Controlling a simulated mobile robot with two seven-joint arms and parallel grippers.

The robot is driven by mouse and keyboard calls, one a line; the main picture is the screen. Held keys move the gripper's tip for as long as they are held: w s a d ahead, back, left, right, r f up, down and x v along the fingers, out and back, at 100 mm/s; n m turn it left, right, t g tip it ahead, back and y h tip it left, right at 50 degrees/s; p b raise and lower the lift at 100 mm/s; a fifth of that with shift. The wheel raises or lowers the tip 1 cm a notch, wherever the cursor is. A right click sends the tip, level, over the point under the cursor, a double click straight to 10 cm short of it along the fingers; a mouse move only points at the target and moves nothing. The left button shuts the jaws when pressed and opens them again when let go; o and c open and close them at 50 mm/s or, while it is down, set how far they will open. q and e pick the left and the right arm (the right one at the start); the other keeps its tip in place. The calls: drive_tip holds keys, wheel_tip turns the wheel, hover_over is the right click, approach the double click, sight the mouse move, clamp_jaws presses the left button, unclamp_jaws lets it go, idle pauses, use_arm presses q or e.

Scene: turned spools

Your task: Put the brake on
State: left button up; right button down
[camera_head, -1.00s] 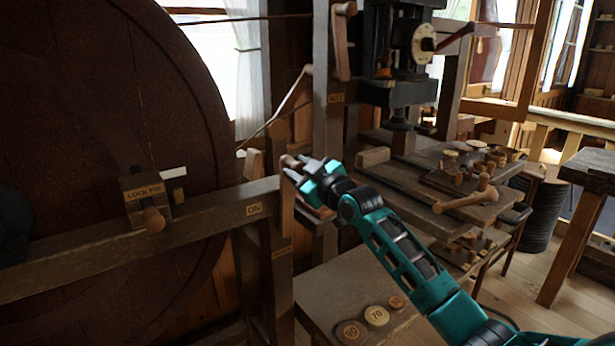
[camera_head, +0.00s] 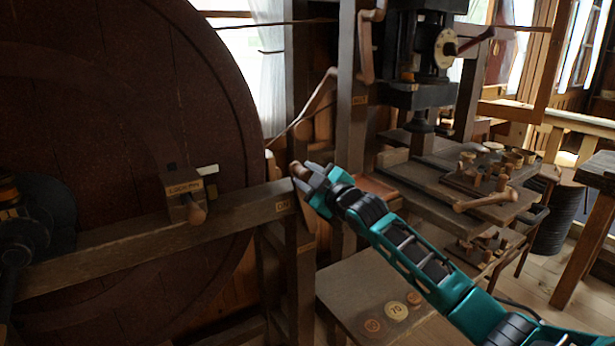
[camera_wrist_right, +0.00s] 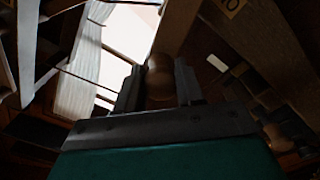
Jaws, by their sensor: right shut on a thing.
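My right gripper (camera_head: 304,173) is shut on a rounded wooden knob (camera_head: 297,168), at the right end of a long wooden beam. The knob also shows between the two dark fingers in the right wrist view (camera_wrist_right: 160,77). A wooden lever (camera_head: 306,212) hangs below the gripper, partly hidden by it. An "ON" plate (camera_head: 283,206) is on the beam just left of the lever. A large dark wooden wheel (camera_head: 130,110) stands behind the beam. My left gripper is not in view.
A "LOCK PIN" block (camera_head: 183,188) with a wooden knob sits on the beam (camera_head: 120,240). A post with a cranked handle (camera_head: 368,45) stands behind the gripper. A bench (camera_head: 440,180) with wooden parts is at right. A low table (camera_head: 350,290) holds numbered discs.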

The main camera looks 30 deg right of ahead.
drive_tip(key=shift+a+f, duration=0.15)
drive_tip(key=shift+f, duration=0.3)
drive_tip(key=c, duration=1)
unclamp_jaws()
drive_tip(key=o, duration=0.3)
drive_tip(key=shift+r, duration=0.25)
drive_tip(key=shift+s, duration=0.1)
drive_tip(key=s+d, duration=0.1)
drive_tip(key=s, duration=1.1)
drive_tip(key=shift+s, duration=0.4)
